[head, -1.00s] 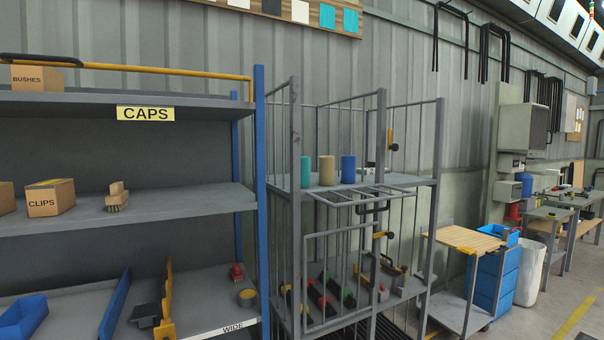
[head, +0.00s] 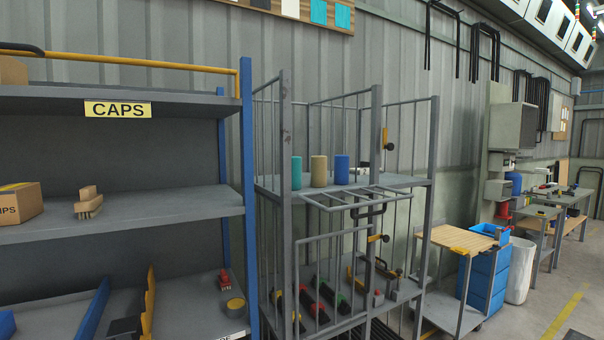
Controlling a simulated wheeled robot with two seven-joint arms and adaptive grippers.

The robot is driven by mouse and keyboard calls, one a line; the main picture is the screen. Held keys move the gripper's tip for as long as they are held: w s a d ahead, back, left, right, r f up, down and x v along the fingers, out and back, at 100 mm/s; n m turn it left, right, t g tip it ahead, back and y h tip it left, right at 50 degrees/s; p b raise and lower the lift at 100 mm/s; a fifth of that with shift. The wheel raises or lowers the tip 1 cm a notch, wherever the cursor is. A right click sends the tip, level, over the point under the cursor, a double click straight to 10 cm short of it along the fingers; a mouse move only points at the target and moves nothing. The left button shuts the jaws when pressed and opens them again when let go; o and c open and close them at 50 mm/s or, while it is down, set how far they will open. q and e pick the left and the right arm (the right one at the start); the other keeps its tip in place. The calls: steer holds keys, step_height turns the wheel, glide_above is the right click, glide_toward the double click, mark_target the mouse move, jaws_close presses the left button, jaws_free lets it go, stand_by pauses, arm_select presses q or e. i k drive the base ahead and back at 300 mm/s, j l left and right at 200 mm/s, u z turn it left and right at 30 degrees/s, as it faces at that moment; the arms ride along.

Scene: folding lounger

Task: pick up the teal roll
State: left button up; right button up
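The teal roll (head: 297,173) stands upright on the upper shelf of a grey barred cage rack (head: 400,182), just behind the rack's left front post. A tan roll (head: 318,171) stands close to its right, and a blue roll (head: 341,169) stands right of that. Neither of my grippers shows in the head view.
A folded-down barred gate (head: 356,197) juts from the front of the upper shelf. Blue-post shelving (head: 248,200) with boxes and a brush (head: 88,203) stands at the left. A wood-topped trolley (head: 462,239) stands right of the rack. Open floor shows at far right.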

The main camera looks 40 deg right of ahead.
mark_target(296, 161)
steer(key=i+l+z, duration=0.3)
steer(key=i+z, duration=0.15)
steer(key=i+l+z, duration=0.15)
steer(key=i+z, duration=0.8)
steer(key=k+l+u, duration=0.3)
steer(key=l, duration=0.15)
steer(key=k+l+u, duration=0.2)
steer(key=l+u, duration=0.15)
